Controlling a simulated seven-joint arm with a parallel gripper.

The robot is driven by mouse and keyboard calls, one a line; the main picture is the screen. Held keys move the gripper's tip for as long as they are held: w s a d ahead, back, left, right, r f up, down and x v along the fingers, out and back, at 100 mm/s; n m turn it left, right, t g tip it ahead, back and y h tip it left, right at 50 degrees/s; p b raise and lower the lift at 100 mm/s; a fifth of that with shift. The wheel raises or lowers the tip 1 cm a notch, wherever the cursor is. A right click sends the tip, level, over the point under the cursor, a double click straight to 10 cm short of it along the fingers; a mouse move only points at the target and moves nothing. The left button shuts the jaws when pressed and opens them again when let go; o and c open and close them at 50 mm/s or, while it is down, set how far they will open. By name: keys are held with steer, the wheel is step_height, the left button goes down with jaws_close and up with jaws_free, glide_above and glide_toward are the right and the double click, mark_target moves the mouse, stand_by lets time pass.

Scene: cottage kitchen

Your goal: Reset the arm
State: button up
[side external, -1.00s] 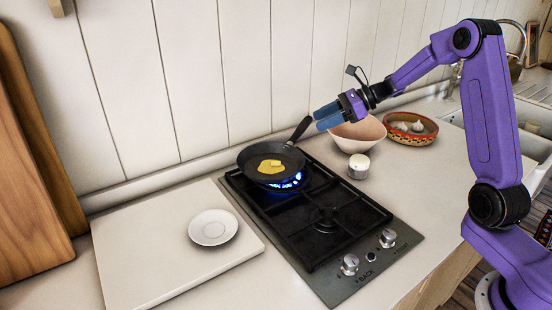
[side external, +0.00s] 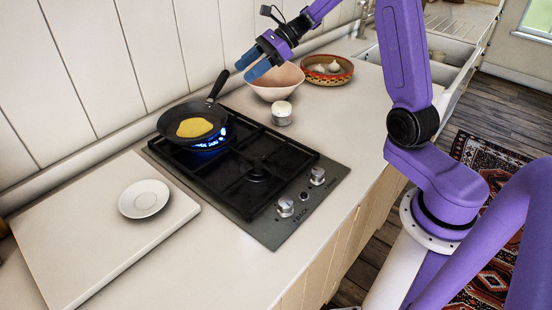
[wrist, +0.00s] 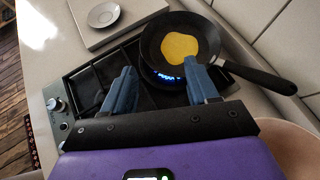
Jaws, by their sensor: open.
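My gripper (side external: 252,67) is open and empty, with its two blue fingers apart. It hangs in the air by the left rim of the pink bowl in the side view, beyond the pan handle. In the wrist view my open fingers (wrist: 161,80) point toward the hob, with nothing between them. The black frying pan (side external: 192,123) sits on the back burner over a blue flame. A flat yellow patch (side external: 195,127) lies in it and also shows in the wrist view (wrist: 180,46).
The pink bowl (side external: 277,88), a patterned bowl (side external: 327,72) with white bulbs and a small white-topped jar (side external: 281,116) stand beyond the hob (side external: 257,172). A white saucer (side external: 144,199) lies on the pale board (side external: 95,245) at left. The counter front is clear.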

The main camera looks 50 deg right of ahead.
steer(key=s+a+f+n+g+h, duration=0.1)
steer(key=s+a+n+g+h, duration=0.1)
steer(key=s+a+n+g, duration=0.5)
steer(key=s+a+f+n+h, duration=0.2)
steer(key=s+a+n, duration=0.4)
steer(key=s+n, duration=0.5)
steer(key=s+d+f+n+t+h, duration=0.1)
steer(key=s+d+n+h, duration=0.1)
steer(key=s+n, duration=0.6)
steer(key=s+d+f+n+t+h, duration=0.1)
steer(key=s+d+n+h, duration=0.2)
steer(key=s+n, duration=0.6)
steer(key=shift+s+d+h, duration=0.25)
steer(key=shift+s+h, duration=0.25)
steer(key=shift+s, duration=0.7)
